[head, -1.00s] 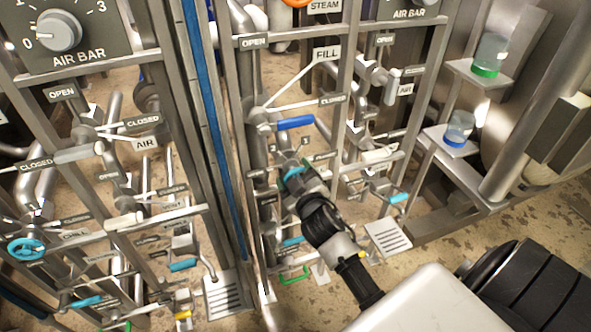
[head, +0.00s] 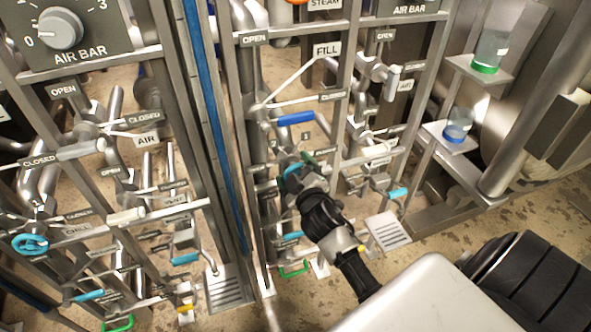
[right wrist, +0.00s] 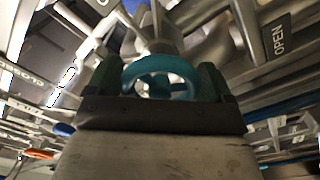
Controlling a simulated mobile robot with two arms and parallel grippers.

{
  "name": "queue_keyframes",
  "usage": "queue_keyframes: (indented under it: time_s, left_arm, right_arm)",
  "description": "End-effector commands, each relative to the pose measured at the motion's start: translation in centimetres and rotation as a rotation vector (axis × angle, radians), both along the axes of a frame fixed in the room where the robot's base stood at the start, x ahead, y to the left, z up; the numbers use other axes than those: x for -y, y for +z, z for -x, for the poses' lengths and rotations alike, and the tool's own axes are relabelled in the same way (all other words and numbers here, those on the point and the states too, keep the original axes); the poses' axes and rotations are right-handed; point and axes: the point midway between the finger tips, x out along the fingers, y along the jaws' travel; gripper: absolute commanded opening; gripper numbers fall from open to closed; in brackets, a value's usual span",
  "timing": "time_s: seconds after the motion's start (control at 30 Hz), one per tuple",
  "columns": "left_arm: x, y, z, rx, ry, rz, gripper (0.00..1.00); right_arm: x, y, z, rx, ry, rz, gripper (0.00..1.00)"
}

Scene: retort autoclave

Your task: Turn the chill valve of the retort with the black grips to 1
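A teal ring-shaped handwheel (head: 290,172) sits on the right-hand pipe rack, below the blue-gripped FILL lever. My right gripper (head: 303,172) is at this wheel and covers much of it. In the right wrist view the teal wheel (right wrist: 160,75) lies between the two dark green fingers, which seem to meet its rim on both sides. A small plate marked 1 (head: 306,137) shows just above the wheel. The wheel's pointer cannot be made out. Another teal wheel (head: 29,244) is on the left rack, near a CHILL label. No black grips can be made out. My left gripper is not in view.
The FILL lever's blue grip (head: 295,118) is close above my right gripper. Other levers and pipes crowd both racks. A blue-edged post (head: 222,130) divides them. Shelves with a blue-based jar (head: 458,126) and a green-based jar (head: 491,52) stand at right.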

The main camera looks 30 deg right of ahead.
Motion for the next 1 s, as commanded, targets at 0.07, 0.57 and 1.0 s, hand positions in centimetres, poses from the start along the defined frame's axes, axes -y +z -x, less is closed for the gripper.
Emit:
queue_keyframes:
  time_s: [0.07,0.57,1.0]
  left_arm:
    - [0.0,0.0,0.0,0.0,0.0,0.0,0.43]
    - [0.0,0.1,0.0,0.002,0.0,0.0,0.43]
    - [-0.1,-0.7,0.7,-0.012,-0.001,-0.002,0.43]
  right_arm:
    - [0.0,0.0,0.0,0.0,0.0,-0.001,0.95]
    - [-0.6,-0.1,2.4,-0.002,0.0,-0.004,0.97]
    - [-2.4,-0.1,9.8,-0.001,0.0,-0.001,0.97]
